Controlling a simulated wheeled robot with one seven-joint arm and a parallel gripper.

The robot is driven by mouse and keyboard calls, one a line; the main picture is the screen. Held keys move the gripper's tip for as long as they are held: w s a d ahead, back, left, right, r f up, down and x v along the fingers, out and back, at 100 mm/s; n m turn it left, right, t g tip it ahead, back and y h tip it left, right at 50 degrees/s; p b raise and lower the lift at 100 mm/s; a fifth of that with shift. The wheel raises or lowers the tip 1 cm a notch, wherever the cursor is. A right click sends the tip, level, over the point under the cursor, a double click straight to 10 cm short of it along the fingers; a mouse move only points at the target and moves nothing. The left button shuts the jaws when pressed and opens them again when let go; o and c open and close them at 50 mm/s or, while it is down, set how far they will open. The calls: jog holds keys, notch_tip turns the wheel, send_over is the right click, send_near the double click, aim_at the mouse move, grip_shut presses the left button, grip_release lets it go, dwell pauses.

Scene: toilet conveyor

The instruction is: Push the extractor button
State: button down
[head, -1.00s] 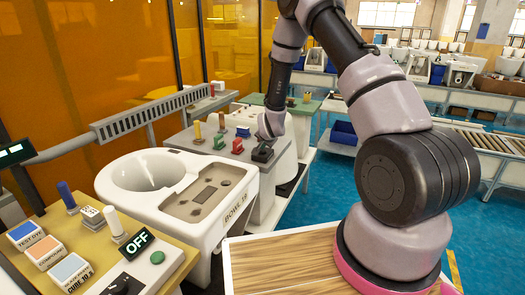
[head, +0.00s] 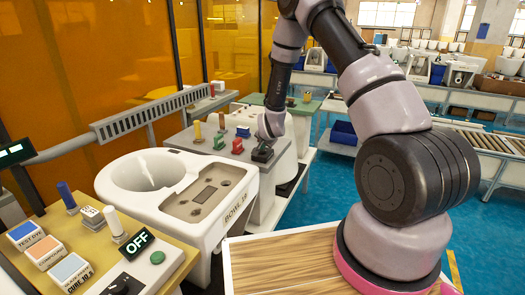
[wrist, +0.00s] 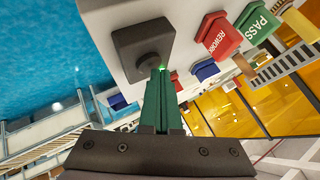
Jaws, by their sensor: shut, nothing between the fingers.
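My gripper (wrist: 160,95) is shut, with its green fingers pressed together and empty. In the wrist view its tips are at the edge of a dark, square button box (wrist: 143,48) on a pale panel. A small bright green glow shows by the tips. I cannot tell whether the tips touch the box, and no label on it is legible. In the head view the dark box (head: 262,154) is at the right end of the grey station, under my gripper, partly hidden. A separate green button (head: 157,257) sits beside an OFF display (head: 139,242) in the near left.
A red REWORK block (wrist: 217,32) and a green PASS block (wrist: 256,22) stand beside the dark box. A white toilet bowl (head: 125,196) is nearer in the head view. A yellow panel (head: 70,240) with labelled blocks is at the near left. Blue floor is open at right.

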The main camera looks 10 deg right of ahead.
jog(key=shift+r, duration=3)
jog(key=shift+r, duration=0.15)
notch_tip(320, 180, up, 12)
send_over(262, 152)
jog(key=s+d, duration=0.2)
jog(key=s, duration=0.1)
jog(key=s+d+r+n+g+y, duration=0.1)
jog(key=s+d+r+n, duration=0.1)
jog(key=s+r, duration=0.95)
jog(key=s+r+n, duration=0.1)
jog(key=s+r, duration=0.2)
jog(key=s, duration=0.5)
jog(key=s+d+r+n, duration=0.1)
jog(key=s+r, duration=0.3)
jog(key=s, duration=0.4)
jog(key=s+d+r+n+g+y, duration=0.1)
jog(key=s+r, duration=0.2)
jog(key=s, duration=0.5)
jog(key=shift+s+d+r, duration=0.15)
jog(key=shift+d+r, duration=0.05)
jog(key=shift+r, duration=0.15)
